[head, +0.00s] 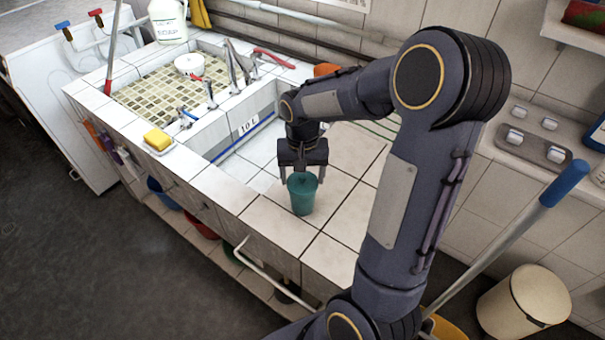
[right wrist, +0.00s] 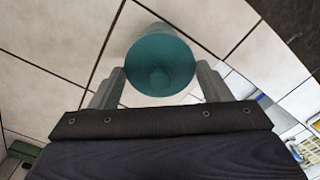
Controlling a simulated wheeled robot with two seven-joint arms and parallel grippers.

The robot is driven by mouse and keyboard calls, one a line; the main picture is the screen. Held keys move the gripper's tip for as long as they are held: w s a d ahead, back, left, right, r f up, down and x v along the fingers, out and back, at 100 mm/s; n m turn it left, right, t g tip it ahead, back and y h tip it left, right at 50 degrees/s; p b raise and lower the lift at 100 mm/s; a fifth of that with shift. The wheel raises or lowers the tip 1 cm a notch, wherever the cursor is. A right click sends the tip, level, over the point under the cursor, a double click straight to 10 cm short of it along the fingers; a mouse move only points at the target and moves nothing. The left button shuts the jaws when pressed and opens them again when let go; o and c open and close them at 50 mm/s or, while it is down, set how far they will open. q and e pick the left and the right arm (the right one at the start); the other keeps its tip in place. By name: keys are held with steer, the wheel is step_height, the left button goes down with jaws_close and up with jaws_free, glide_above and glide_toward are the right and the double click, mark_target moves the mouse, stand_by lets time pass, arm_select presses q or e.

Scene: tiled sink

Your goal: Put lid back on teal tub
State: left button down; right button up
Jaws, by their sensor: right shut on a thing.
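The teal tub (head: 302,200) stands upright on the white tiled counter, in front of the sink basin's right end. A teal round lid with a small central knob (right wrist: 160,66) is at its top. My right gripper (head: 303,178) points down over the tub, its fingers at opposite sides of the lid and shut on it. In the right wrist view my right gripper (right wrist: 160,84) has the lid between its fingers. The lid lines up with the tub's mouth; I cannot tell whether it is fully seated. My left gripper is not in view.
A tiled sink basin (head: 225,150) lies left of the tub. A yellow sponge (head: 158,139) sits on the front ledge. A blue-handled pole (head: 500,245) leans at the right, near a cream bin (head: 522,303). Bare counter tiles surround the tub.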

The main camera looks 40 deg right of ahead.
stand_by(0.3)
steer(key=o, duration=1)
steer(key=shift+o, duration=0.5)
steer(key=shift+r, duration=0.1)
steer(key=shift+r+p, duration=2.85)
steer(key=shift+r, duration=0.55)
jaws_close()
